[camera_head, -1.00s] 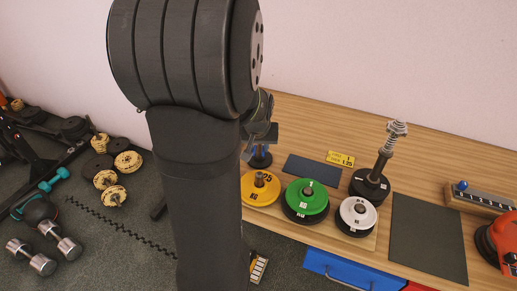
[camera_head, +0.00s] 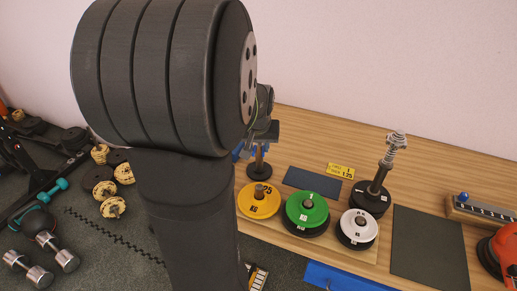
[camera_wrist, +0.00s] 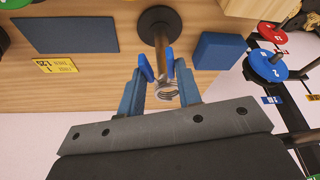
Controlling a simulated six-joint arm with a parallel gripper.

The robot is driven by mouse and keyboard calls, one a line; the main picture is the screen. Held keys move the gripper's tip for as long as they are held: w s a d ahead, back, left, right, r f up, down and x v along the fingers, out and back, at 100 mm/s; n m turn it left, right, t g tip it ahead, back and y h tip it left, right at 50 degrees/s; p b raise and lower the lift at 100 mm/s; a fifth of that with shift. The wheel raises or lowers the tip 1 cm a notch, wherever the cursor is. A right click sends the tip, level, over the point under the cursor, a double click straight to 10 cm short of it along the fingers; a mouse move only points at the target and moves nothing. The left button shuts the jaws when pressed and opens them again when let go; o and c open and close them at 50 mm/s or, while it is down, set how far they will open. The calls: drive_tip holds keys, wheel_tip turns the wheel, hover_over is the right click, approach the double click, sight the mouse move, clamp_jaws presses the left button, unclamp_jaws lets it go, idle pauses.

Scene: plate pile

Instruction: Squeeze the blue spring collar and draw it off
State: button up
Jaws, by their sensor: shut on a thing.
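The blue spring collar (camera_wrist: 167,90), a silver coil with blue grips, is between the fingers of my gripper (camera_wrist: 164,76) in the wrist view. The fingers are shut on its grips. A metal post (camera_wrist: 161,45) on a round black base (camera_wrist: 159,21) runs toward the coil. The coil is at the post's free end; I cannot tell whether it still encircles the tip. In the head view my gripper (camera_head: 252,147) is above the black base (camera_head: 259,172), partly behind my arm, and the coil is hidden.
Yellow (camera_head: 259,200), green (camera_head: 307,210) and white (camera_head: 357,226) plates sit in front on the bench. A post with a coil spring on top (camera_head: 384,172) stands to their right. A dark mat (camera_head: 311,182) lies nearby. A blue block (camera_wrist: 216,50) is close to the right finger.

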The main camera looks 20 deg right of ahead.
drive_tip(key=shift+r, duration=1.3)
